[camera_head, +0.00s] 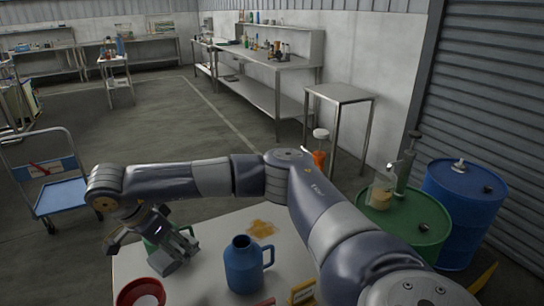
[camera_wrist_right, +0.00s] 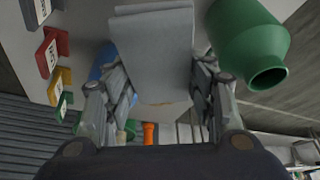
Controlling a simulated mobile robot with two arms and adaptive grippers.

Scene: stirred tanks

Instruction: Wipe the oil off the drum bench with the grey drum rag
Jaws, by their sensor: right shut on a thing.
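A brown-yellow oil patch (camera_head: 262,228) lies on the pale drum bench (camera_head: 215,222), behind the blue jug. My right gripper (camera_head: 170,247) is over the left part of the bench, to the left of the oil and apart from it. It is shut on the grey drum rag (camera_wrist_right: 154,45), which shows as a folded grey sheet between the fingers in the wrist view. I cannot tell whether the rag touches the bench. My left gripper is not in view.
A blue jug (camera_head: 243,265) stands beside the oil. A green jug (camera_wrist_right: 247,42) is close to my right gripper. A red-rimmed container (camera_head: 141,292) is at the front left. Green (camera_head: 405,225) and blue (camera_head: 465,205) drums stand right of the bench.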

